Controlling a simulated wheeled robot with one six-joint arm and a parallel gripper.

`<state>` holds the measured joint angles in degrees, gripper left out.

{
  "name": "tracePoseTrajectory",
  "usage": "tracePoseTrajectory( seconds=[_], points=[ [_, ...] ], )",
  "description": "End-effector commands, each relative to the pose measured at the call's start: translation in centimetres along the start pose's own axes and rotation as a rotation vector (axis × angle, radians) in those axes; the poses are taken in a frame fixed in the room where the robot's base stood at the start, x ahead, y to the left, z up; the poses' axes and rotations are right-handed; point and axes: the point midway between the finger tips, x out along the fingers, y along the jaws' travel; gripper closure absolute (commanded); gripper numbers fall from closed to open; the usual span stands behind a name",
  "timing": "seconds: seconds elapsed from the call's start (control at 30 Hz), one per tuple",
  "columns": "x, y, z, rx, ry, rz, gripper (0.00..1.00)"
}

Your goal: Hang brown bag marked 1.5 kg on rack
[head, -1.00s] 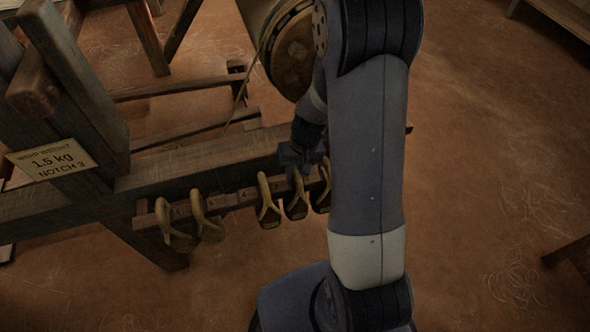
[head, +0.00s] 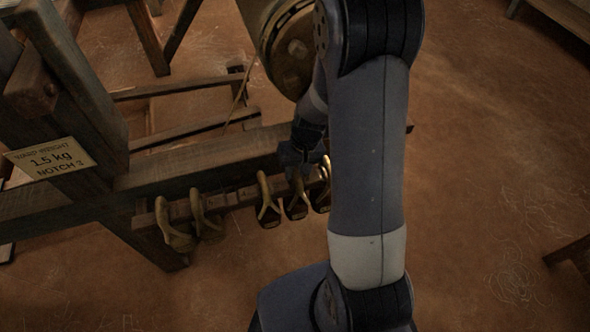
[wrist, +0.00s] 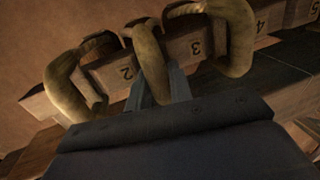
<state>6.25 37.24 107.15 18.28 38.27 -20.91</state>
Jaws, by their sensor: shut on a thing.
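The wooden rack (head: 235,198) is a numbered bar along the loom's front beam. Several brown bags hang on it, two at the left (head: 173,228) and a group at the right (head: 268,208). My gripper (head: 302,165) is at the right group, partly behind my arm. In the wrist view my gripper (wrist: 176,85) is shut on the loop of a brown bag (wrist: 150,60), which lies over the rack (wrist: 110,75) between numbers 2 and 3. Other loops sit on either side, left of 2 and between 3 and 4. No weight mark on the bags is readable.
A card (head: 50,157) on the loom post reads "warp weight 1.5 kg, notch 3". A round drum (head: 290,60) is just behind my gripper. Neighbouring loops are close on both sides. The floor (head: 480,190) at the right is mostly clear.

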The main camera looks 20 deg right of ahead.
Motion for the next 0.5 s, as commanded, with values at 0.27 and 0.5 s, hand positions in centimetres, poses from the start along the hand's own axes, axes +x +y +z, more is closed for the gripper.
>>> tracePoseTrajectory(
  seconds=[0.27, 0.5],
  points=[
    [0.12, 0.03, 0.01, 0.0, 0.0, 0.0, 0.61],
    [0.28, 0.05, 0.15, 0.0, -0.004, 0.0, 0.54]
  ],
)
